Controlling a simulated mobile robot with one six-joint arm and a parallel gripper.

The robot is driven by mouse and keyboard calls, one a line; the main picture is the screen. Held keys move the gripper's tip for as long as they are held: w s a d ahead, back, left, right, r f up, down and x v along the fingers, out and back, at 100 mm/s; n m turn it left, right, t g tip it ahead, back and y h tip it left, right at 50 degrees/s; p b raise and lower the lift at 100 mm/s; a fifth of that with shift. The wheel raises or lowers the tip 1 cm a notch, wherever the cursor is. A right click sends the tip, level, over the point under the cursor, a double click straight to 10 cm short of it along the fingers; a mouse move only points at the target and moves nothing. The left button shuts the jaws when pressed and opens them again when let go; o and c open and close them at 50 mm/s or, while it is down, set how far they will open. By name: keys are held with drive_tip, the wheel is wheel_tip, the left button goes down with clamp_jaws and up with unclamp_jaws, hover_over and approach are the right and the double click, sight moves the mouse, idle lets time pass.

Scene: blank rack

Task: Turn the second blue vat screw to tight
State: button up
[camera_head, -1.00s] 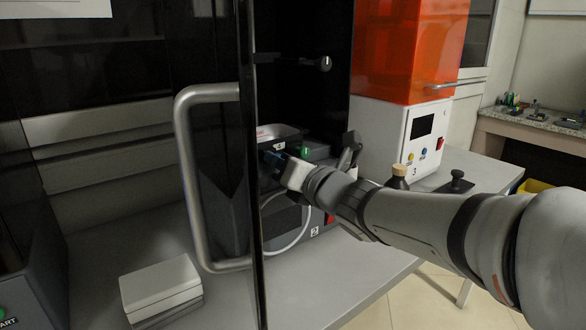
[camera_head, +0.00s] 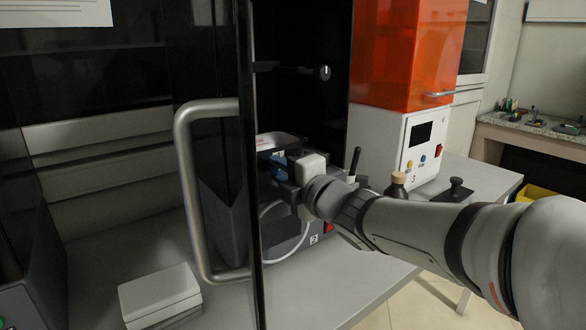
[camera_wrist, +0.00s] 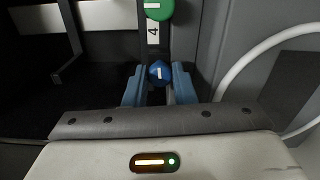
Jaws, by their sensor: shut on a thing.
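A blue screw knob (camera_wrist: 159,72) with a white mark shows in the wrist view, just below a green knob (camera_wrist: 159,9) and a label reading 4. The white mark on the blue knob stands nearly upright in the picture. My gripper (camera_wrist: 158,84) has its blue fingers on either side of the blue knob and is shut on it. In the head view my gripper (camera_head: 279,166) reaches into machine 2 beside the dark vat (camera_head: 283,138); the knob itself is hidden there.
A glass door with a large grey handle (camera_head: 186,180) stands left of my arm. A white cable (camera_wrist: 236,68) loops right of the gripper. An orange-covered machine (camera_head: 404,50), a wooden-topped bottle (camera_head: 397,185) and a black stamp-like object (camera_head: 455,190) stand to the right. A white box (camera_head: 160,293) lies at front left.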

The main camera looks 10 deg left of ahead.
drive_tip(key=m+p, duration=0.1)
drive_tip(key=m, duration=0.3)
drive_tip(key=shift+m+p, duration=0.3)
drive_tip(key=m+p, duration=0.2)
drive_tip(key=m, duration=0.3)
drive_tip(key=m+p, duration=0.3)
drive_tip(key=m, duration=0.2)
drive_tip(key=shift+m, duration=0.4)
drive_tip(key=shift+m+p, duration=0.9)
drive_tip(key=shift+m, duration=1.1)
drive_tip(key=o, duration=1)
